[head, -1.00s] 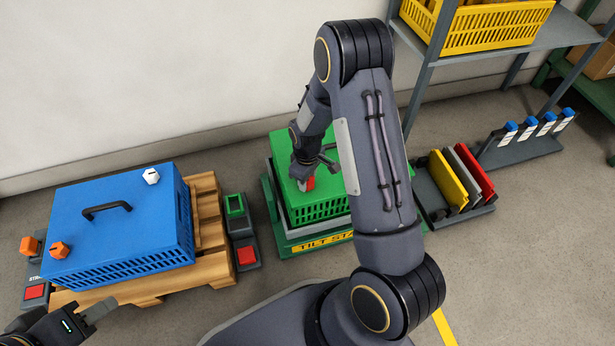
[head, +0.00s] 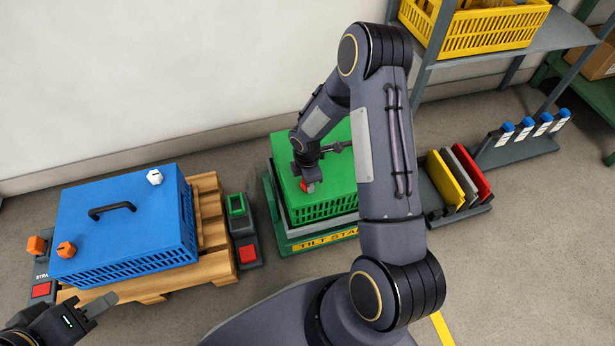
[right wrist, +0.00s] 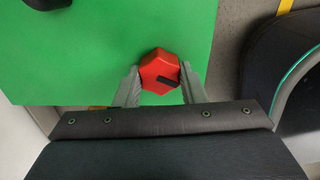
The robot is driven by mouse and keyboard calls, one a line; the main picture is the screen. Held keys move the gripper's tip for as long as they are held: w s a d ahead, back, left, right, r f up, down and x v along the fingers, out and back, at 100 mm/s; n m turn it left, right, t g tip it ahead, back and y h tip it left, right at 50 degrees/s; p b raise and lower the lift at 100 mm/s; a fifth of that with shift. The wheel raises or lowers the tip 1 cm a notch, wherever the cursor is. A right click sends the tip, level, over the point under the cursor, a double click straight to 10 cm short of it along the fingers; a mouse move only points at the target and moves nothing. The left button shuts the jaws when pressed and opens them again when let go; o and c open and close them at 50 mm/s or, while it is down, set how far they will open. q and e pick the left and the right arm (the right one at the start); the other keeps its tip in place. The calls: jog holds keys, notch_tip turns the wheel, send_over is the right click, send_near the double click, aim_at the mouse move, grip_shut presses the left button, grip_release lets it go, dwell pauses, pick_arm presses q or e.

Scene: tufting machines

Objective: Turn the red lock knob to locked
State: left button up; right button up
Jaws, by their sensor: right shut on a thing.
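The red lock knob (right wrist: 160,72) sits on the green lid of a crate (head: 335,175).
The green crate rests on a tilt stand (head: 325,240). A blue crate (head: 125,220) on a wooden pallet (head: 210,215) stands to the left. A rack with yellow, grey and red panels (head: 455,200) stands to the right. My right arm hides part of the floor between.

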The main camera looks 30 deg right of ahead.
jog(key=n+p, duration=0.2)
jog(key=n, duration=0.3)
dwell(0.5)
jog(key=o, duration=1)
notch_tip(320, 180, up, 8)
jog(key=p, duration=0.3)
jog(key=shift+s+a+f, duration=0.1)
